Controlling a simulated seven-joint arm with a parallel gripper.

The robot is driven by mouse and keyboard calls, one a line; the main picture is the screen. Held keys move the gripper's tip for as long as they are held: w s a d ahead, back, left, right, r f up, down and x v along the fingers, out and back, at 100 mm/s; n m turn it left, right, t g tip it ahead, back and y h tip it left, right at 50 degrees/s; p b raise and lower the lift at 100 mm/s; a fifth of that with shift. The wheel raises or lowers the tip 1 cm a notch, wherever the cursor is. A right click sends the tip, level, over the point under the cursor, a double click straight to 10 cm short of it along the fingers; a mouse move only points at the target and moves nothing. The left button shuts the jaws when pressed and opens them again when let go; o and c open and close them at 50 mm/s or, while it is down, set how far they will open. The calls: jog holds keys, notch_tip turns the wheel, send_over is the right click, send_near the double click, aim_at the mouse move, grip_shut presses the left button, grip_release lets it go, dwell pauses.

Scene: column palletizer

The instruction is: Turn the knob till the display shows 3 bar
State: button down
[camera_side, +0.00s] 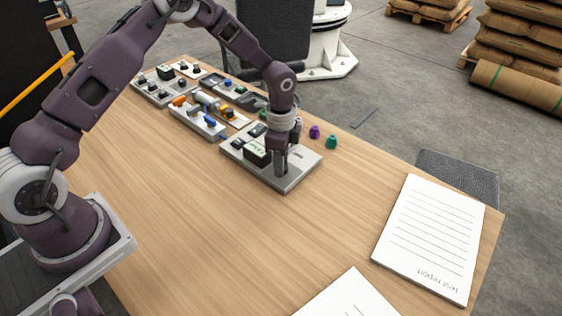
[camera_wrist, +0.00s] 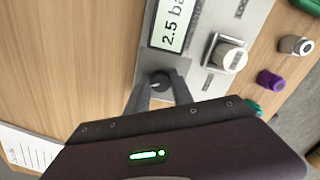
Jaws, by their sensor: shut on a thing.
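The knob (camera_wrist: 160,79) is dark and round and sits on a grey panel (camera_wrist: 205,85) in the wrist view. My gripper (camera_wrist: 160,88) is shut on the knob, with one finger on each side of it. The display (camera_wrist: 174,24) stands beside the knob and reads 2.5 ba, the rest of the text being cut off by the frame edge. In the side view my gripper (camera_side: 281,165) reaches down onto the near part of the panel (camera_side: 297,180), and the display box (camera_side: 257,150) stands just left of it. The knob is hidden there by my fingers.
A white knob (camera_wrist: 229,55) stands on the same panel. Loose purple (camera_side: 314,131) and green (camera_side: 331,142) knobs lie right of the panel. Other panels with switches and valves (camera_side: 200,120) lie behind. Paper sheets (camera_side: 430,237) lie at the front right. The wooden table's near left is clear.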

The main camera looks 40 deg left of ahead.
jog(key=c, duration=1.1)
grip_release()
notch_tip(320, 180, up, 7)
jog(key=shift+r, duration=0.1)
jog(key=shift+r, duration=0.1)
jog(key=s+a+r+n+t+y, duration=0.1)
jog(key=s+r+n, duration=0.2)
jog(key=s+r, duration=0.45)
jog(key=s+a+r+n+t, duration=0.15)
jog(key=s+r, duration=0.25)
jog(key=r, duration=0.7)
jog(key=s+r+n+t, duration=0.1)
jog(key=s+n, duration=0.3)
jog(key=s, duration=0.5)
jog(key=s+d+r+n+t+h, duration=0.1)
jog(key=s+n, duration=0.3)
jog(key=s, duration=0.6)
jog(key=shift+r+t, duration=0.55)
jog(key=shift+r, duration=0.35)
